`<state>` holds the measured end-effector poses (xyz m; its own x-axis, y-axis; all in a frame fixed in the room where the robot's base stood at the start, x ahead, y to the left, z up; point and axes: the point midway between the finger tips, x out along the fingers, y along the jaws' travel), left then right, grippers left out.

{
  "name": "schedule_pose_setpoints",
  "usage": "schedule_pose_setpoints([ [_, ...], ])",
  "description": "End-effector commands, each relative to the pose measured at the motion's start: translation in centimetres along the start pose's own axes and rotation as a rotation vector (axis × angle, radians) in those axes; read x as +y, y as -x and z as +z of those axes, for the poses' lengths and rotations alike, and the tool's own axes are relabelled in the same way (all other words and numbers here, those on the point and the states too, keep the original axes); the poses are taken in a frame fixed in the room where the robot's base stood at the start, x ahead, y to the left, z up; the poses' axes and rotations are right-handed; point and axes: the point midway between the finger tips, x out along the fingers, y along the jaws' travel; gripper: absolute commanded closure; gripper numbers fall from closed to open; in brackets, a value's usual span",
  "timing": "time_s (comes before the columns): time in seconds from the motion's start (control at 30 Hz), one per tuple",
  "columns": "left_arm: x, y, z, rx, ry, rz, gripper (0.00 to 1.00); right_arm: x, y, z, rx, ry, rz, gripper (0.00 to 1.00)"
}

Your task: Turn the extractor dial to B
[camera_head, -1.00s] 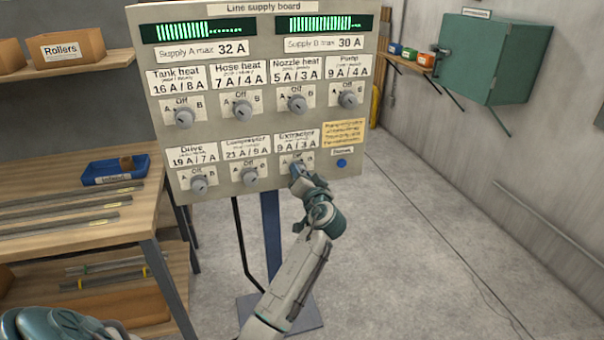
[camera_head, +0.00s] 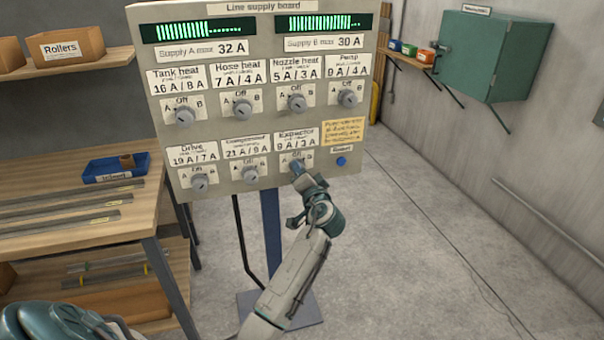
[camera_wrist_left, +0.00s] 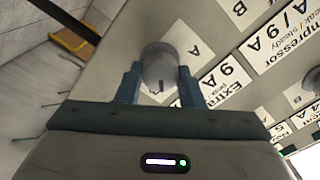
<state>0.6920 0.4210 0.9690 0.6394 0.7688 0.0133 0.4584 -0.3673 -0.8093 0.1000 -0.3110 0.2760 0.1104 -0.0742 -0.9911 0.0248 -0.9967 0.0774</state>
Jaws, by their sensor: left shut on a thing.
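The grey extractor dial (camera_wrist_left: 159,68) is in the left wrist view, with one finger of my left gripper (camera_wrist_left: 160,83) on each side of it. The gripper is shut on the dial. An upside-down A mark (camera_wrist_left: 195,51) shows beside it. Which mark the dial points to cannot be told. In the head view, my left gripper (camera_head: 299,170) is at the lower right dial of the supply board (camera_head: 225,110), under the Extractor label (camera_head: 296,138), and covers most of that dial. My right gripper is not in view.
The compressor dial (camera_head: 250,174) is close left of my gripper. A blue button (camera_head: 342,161) is close right, under a yellow note (camera_head: 343,132). A wooden bench (camera_head: 80,205) with metal bars stands at left. The floor on the right is clear.

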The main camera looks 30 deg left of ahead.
Motion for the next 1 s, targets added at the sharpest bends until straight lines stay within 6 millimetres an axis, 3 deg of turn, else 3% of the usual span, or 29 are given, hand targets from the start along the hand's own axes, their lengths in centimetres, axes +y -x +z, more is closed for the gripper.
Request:
schedule_pose_setpoints([
  [0.03,0.1,0.0,0.1,-0.001,0.0,0.002,0.6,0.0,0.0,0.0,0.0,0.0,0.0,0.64],
  [0.1,0.1,0.0,0.1,-0.001,0.0,0.002,0.46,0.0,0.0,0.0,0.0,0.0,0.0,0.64],
  [0.13,0.1,0.0,0.1,-0.001,0.0,0.002,0.44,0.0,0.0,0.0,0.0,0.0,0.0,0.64],
  [0.47,0.1,0.4,0.0,0.0,0.002,0.001,0.44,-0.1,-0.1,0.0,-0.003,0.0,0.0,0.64],
  [0.57,0.3,1.5,0.1,0.0,0.002,0.002,0.44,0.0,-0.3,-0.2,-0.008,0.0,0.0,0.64],
  [1.0,0.3,9.5,0.1,-0.001,0.003,0.004,0.44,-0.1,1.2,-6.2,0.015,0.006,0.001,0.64],
])
